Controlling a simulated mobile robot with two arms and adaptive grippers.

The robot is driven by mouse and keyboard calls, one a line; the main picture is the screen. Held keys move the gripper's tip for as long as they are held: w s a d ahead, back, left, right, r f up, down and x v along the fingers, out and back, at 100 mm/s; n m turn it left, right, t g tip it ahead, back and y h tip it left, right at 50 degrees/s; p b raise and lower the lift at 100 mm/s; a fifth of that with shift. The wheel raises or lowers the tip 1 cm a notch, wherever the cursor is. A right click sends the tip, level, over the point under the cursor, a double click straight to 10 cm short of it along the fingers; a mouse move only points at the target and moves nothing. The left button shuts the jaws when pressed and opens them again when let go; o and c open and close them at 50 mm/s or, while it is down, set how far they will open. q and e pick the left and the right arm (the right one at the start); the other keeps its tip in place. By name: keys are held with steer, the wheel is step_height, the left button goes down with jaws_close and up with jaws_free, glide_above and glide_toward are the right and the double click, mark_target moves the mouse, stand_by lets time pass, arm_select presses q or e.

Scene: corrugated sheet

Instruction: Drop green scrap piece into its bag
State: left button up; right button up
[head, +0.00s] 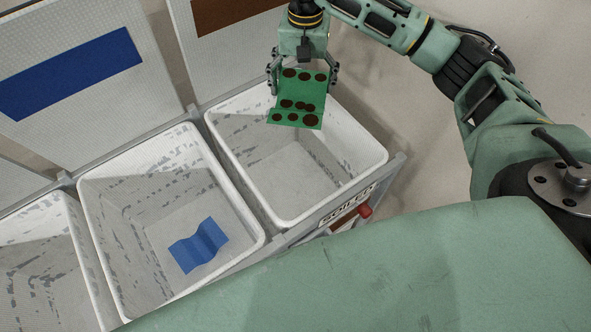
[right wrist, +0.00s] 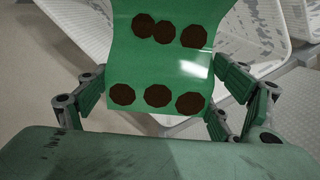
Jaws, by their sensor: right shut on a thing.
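The green scrap piece (head: 297,98) is a bent sheet with dark brown round spots. My right gripper (head: 302,80) is shut on it, with fingers at its left and right sides, and holds it over the back part of the rightmost white bin (head: 376,160). The scrap's lower edge hangs in front of the bin's far wall; its exact height above the rim is hard to tell. In the right wrist view the scrap (right wrist: 160,68) lies between the fingers. The floor of that bin that shows looks empty. My left gripper is not in view.
The middle bin (head: 252,240) holds a blue wavy piece (head: 199,245). Another bin (head: 45,270) is partly visible at left. Behind the bins stand panels with a blue patch (head: 70,72) and a brown patch (head: 225,12). A grey frame surrounds the bins.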

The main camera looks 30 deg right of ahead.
steer(key=shift+s+f+b, duration=0.15)
steer(key=shift+f+b, duration=0.35)
steer(key=shift+f, duration=0.2)
step_height(320, 180, down, 3)
steer(key=shift+f+b, duration=0.1)
steer(key=shift+b, duration=0.7)
steer(key=shift+f, duration=0.6)
steer(key=o, duration=1)
steer(key=shift+o, duration=0.2)
glide_toward(303, 97)
steer(key=shift+w+d+f, duration=0.3)
steer(key=shift+w+f, duration=0.1)
steer(key=shift+w, duration=0.15)
steer(key=shift+w+d+f, duration=0.25)
steer(key=shift+w+f, duration=0.1)
steer(key=shift+w, duration=0.15)
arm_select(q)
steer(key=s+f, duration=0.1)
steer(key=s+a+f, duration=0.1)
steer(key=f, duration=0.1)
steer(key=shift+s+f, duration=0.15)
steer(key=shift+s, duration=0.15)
